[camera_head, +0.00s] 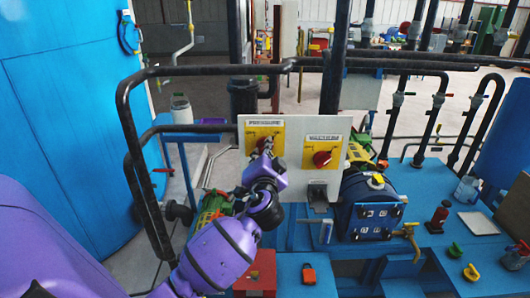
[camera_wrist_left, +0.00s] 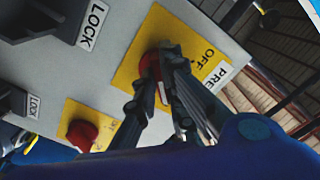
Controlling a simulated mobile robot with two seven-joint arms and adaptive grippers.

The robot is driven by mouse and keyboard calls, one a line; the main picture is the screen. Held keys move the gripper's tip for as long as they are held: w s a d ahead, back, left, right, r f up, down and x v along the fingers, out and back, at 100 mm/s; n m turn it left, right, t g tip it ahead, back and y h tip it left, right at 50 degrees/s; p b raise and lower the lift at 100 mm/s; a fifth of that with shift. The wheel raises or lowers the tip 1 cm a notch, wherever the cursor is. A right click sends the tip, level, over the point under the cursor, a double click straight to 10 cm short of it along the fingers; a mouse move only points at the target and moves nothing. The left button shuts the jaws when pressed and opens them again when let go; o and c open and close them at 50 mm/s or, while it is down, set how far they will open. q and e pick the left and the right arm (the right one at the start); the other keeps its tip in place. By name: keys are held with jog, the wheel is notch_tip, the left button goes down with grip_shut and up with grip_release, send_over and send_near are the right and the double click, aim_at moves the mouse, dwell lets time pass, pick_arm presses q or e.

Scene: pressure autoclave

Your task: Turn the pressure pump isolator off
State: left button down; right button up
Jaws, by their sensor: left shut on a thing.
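The pressure pump isolator is a red rotary knob (camera_wrist_left: 149,66) on a yellow plate (camera_head: 274,131), the left of two on a pale upright panel (camera_head: 302,128). The wrist view shows "OFF" on the plate and a white label beginning "PRE". My left gripper (camera_head: 264,150) reaches the knob from the front, shut on it. In the wrist view its dark fingers (camera_wrist_left: 165,72) hide much of the knob, so its exact angle is unclear. A second red knob (camera_head: 322,158) on its own yellow plate sits to the right, untouched. My right gripper is not in view.
Black pipes (camera_head: 215,70) run left of and above the panel. A dark blue pump unit (camera_head: 369,208) stands right of it. A blue bench (camera_head: 435,205) holds small bottles and valves. Dark lock fittings show in the wrist view.

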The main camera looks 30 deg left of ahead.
pick_arm(q)
jog(key=shift+n, duration=9.1)
jog(key=c, duration=1.8)
grip_release()
jog(key=shift+c, duration=0.2)
jog(key=shift+r, duration=0.15)
